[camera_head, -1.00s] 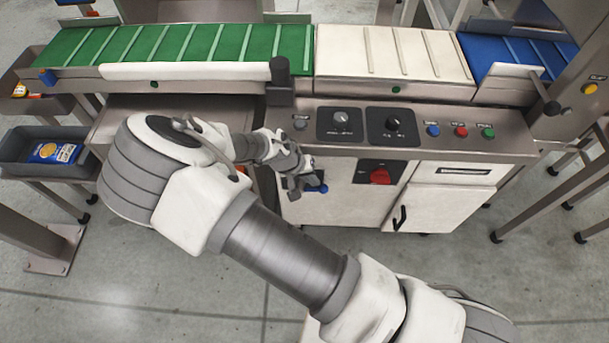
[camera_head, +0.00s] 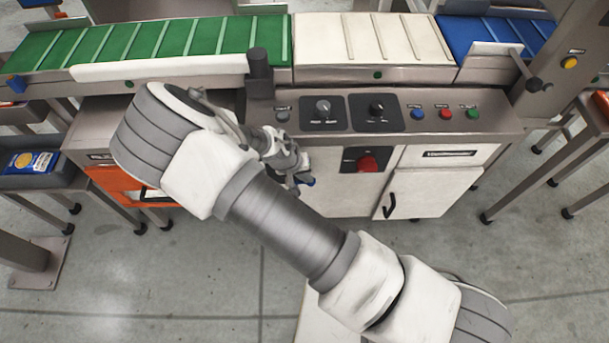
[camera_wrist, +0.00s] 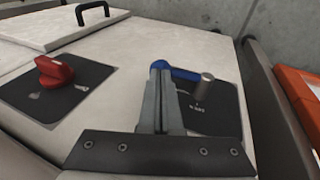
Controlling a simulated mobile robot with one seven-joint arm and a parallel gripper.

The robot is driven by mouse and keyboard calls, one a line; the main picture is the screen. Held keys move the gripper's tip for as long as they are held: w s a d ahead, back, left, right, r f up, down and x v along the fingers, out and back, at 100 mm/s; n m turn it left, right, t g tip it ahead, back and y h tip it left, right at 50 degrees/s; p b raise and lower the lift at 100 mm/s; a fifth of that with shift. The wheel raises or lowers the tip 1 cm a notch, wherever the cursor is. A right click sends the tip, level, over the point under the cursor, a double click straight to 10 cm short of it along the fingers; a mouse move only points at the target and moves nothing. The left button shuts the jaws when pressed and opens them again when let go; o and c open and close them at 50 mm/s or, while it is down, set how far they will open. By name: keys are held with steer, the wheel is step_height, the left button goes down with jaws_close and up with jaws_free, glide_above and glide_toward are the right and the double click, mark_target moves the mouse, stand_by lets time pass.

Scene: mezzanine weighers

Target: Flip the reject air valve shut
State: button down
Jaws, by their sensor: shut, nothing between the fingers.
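The air valve's blue lever (camera_wrist: 184,73) sits on a black labelled plate (camera_wrist: 228,112) on the white cabinet front, with a round metal stub beside it in the wrist view. My gripper (camera_wrist: 160,68) is shut and empty, its fingertips at the lever's left end and partly covering it. I cannot tell whether they touch it. In the head view, my gripper (camera_head: 302,180) is low in front of the cabinet (camera_head: 335,195), with a bit of the blue lever (camera_head: 309,182) showing beside it. My arm and fingers hide most of the valve there.
A red rotary switch (camera_wrist: 53,70) on a black plate lies left of the valve in the wrist view; it also shows in the head view (camera_head: 367,163). A black door handle (camera_head: 390,206) sticks out farther right. An orange drawer (camera_head: 118,186) is at left.

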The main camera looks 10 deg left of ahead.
steer(key=shift+d+f+y, duration=0.15)
steer(key=shift+y, duration=0.15)
steer(key=shift+w+d+f, duration=0.1)
steer(key=shift+d+f, duration=0.1)
steer(key=shift+f, duration=0.05)
